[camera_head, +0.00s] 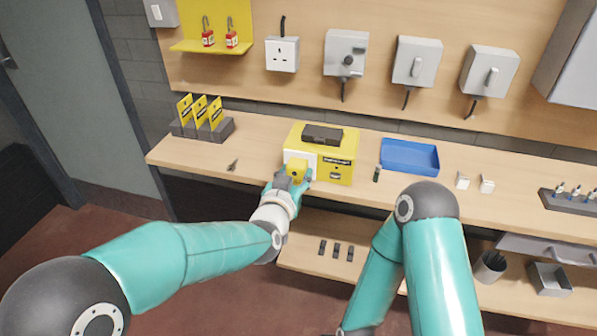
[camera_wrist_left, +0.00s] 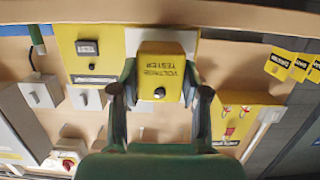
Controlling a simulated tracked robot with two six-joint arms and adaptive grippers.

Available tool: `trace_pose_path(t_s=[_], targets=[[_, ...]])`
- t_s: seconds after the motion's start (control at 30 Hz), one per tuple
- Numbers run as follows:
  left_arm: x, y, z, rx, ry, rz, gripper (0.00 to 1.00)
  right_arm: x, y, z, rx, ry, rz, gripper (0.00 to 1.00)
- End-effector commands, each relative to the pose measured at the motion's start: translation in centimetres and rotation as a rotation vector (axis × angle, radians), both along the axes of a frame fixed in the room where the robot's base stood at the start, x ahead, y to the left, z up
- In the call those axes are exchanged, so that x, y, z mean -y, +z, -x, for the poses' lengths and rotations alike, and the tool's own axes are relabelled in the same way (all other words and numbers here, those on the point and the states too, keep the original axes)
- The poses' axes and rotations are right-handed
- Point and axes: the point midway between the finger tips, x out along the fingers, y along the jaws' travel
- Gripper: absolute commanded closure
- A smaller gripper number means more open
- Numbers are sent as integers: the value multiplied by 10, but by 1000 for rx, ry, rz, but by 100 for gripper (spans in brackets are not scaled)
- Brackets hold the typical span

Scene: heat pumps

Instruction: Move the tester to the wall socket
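The yellow voltage tester (camera_head: 297,172) is at the front left of a yellow box on the workbench, before a white panel. In the left wrist view the tester (camera_wrist_left: 161,72), with its lettering upside down, sits between my left gripper's fingers. My left gripper (camera_head: 292,178) is shut on it, one finger against each side. I cannot tell whether the tester touches the bench or box. The white wall socket (camera_head: 283,54) is on the wooden back panel, above and behind the tester, with a black cable at its top. My right gripper is out of view; only its arm shows.
The yellow box (camera_head: 337,165) carries a dark item (camera_head: 322,134). A blue tray (camera_head: 409,157) lies to its right. Tag holders (camera_head: 201,125) stand left. A yellow padlock shelf (camera_head: 212,46) and switch boxes (camera_head: 346,53) flank the socket.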

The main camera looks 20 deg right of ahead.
Motion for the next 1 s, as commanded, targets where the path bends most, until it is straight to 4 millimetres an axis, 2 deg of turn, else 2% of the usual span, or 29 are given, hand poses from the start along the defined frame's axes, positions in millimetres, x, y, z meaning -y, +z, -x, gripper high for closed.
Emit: trace_pose_path(t_s=[0.03, 0.1, 0.13, 0.57, 1.0], targets=[[0, 0, 0, 0, -1, -1, 78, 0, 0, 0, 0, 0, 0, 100], [1, 0, 0, 0, -1, -1, 90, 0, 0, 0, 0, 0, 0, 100], [1, 0, 0, 1, -1, 0, 91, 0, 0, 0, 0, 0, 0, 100], [-2, 0, 4, 1, -1, 0, 91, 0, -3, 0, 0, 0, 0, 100], [-16, -1, 25, 1, -1, 1, 91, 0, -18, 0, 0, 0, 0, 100]])
